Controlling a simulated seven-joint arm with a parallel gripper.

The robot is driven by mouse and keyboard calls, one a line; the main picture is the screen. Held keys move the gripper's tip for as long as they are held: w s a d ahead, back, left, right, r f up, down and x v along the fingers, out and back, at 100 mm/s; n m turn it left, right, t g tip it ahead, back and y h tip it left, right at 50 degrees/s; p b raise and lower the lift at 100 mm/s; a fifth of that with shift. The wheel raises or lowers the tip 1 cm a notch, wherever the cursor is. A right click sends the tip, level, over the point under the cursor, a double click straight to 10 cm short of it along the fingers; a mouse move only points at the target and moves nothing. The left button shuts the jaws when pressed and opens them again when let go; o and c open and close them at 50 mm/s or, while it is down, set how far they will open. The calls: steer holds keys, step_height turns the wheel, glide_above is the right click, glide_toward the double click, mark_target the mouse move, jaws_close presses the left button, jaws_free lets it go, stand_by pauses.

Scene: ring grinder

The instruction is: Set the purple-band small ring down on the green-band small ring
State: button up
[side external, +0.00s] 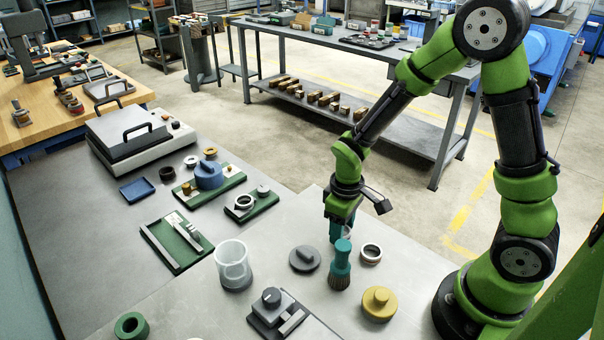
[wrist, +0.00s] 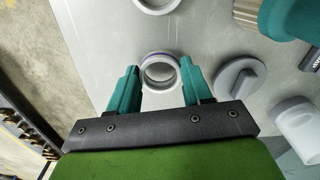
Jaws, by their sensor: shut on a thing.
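My gripper (wrist: 160,88) is shut on a small pale metal ring with a purple-tinted rim, the purple-band small ring (wrist: 160,57). Its teal fingers press on the ring's left and right sides in the wrist view. In the side view, my gripper (side external: 342,228) is low over the grey table, behind a teal-handled brush (side external: 341,257) that partly covers the fingers and ring. I cannot make out a green band on any ring. Whether another ring lies beneath the held one is hidden.
A loose ring (side external: 371,253) lies right of the brush. A grey knobbed disc (side external: 304,258) sits left of my gripper, with a clear cup (side external: 232,264) beyond it. A yellow knobbed disc (side external: 379,303) and a grey fixture (side external: 280,312) stand in front.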

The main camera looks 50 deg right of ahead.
step_height(320, 180, up, 9)
steer(key=w+a+r+n, duration=0.1)
steer(key=w+a+n, duration=0.15)
steer(key=a, duration=0.55)
steer(key=w+a+r+n, duration=0.2)
steer(key=w+a, duration=0.1)
steer(key=a, duration=0.4)
steer(key=w+a+r+n, duration=0.1)
steer(key=w+a+n, duration=0.15)
steer(key=a, duration=0.55)
steer(key=shift+m, duration=0.5)
steer(key=shift+w+a+f, duration=0.1)
steer(key=shift+w+f, duration=0.05)
steer(key=shift+f, duration=1.1)
steer(key=shift+w+f, duration=0.15)
steer(key=shift+f, duration=1.05)
steer(key=o, duration=1.2)
steer(key=shift+c, duration=0.2)
step_height(320, 180, up, 17)
